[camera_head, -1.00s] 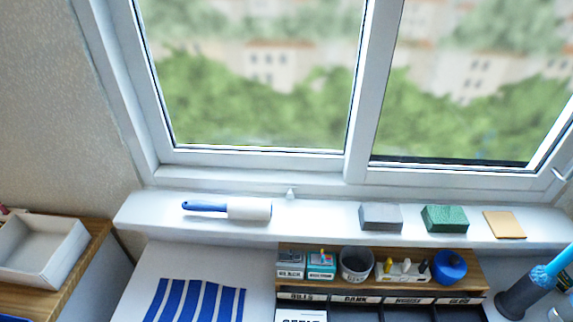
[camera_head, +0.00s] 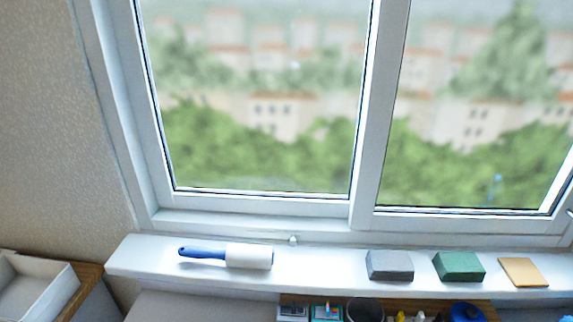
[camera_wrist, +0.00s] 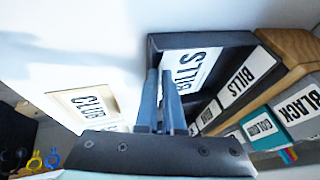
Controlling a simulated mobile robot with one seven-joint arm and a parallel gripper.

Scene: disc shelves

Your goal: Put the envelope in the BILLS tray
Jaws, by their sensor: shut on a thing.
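In the wrist view, my gripper (camera_wrist: 165,78) is shut on the left edge of a white envelope (camera_wrist: 188,68) with large black letters, seen upside down. The envelope is over or inside a dark tray (camera_wrist: 200,41); I cannot tell whether it touches the floor. A label on the tray's right side reads BILLS (camera_wrist: 247,80). The fingers hide part of the envelope's near edge. In the head view, the trays and my gripper are out of sight below the frame.
A cream card marked CLUB (camera_wrist: 90,105) lies left of my fingers. The sill holds a lint roller (camera_head: 248,256), a grey block (camera_head: 390,266), a green block (camera_head: 459,267) and a tan pad (camera_head: 523,272).

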